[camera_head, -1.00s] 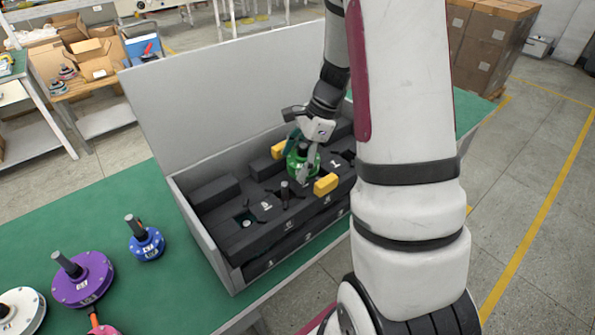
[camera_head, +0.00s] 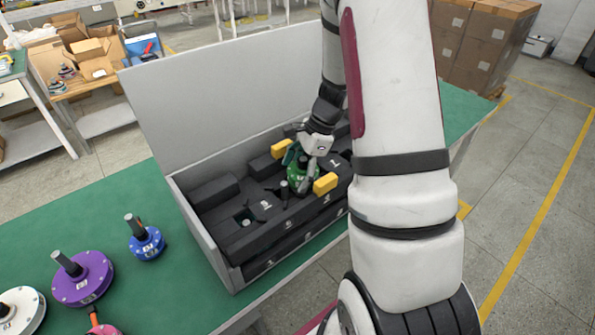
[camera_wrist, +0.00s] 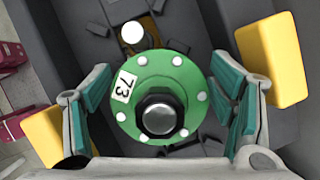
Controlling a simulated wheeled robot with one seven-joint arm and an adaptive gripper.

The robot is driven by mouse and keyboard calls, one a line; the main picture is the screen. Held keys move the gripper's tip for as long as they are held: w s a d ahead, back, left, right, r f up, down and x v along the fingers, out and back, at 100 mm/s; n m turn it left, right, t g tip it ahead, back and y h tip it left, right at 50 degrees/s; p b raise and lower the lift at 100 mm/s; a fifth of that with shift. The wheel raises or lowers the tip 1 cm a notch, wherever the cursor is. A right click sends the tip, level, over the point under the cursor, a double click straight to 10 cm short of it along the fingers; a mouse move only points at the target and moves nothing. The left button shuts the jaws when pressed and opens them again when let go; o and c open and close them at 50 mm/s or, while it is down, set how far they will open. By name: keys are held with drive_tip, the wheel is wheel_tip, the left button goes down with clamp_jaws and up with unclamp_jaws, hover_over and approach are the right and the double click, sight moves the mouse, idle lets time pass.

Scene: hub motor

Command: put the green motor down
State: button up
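The green motor (camera_head: 299,174) is a round flanged disc with a dark central shaft and a label reading 73. It is level among the dark inserts of the grey box (camera_head: 205,235), between two yellow blocks. My gripper (camera_head: 303,172) reaches down from above, its teal-padded fingers on opposite sides of the motor's rim. In the wrist view the green motor (camera_wrist: 160,75) sits between both pads, close against them. My gripper appears closed around it. The motor's underside is hidden, so I cannot tell whether it rests fully on the insert.
The yellow blocks (camera_head: 325,184) stand close to both fingers. The box's tall back panel (camera_head: 225,90) rises behind.

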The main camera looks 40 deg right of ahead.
drive_tip(key=v, duration=1.2)
drive_tip(key=s+a+r+n+h, duration=0.1)
drive_tip(key=s+a+r+n, duration=0.2)
drive_tip(key=a+r+n, duration=0.35)
drive_tip(key=s+a+r+n+h, duration=0.1)
drive_tip(key=s+a+r+n, duration=0.2)
drive_tip(key=a+r+n, duration=0.3)
drive_tip(key=s+a+r+n+t+h, duration=0.2)
drive_tip(key=s+a+n+t, duration=0.1)
drive_tip(key=s+a+n, duration=0.5)
drive_tip(key=shift+s+r+n+t, duration=0.15)
drive_tip(key=shift+s+n+t, duration=0.15)
drive_tip(key=shift+s+n, duration=0.65)
drive_tip(key=shift+s, duration=0.2)
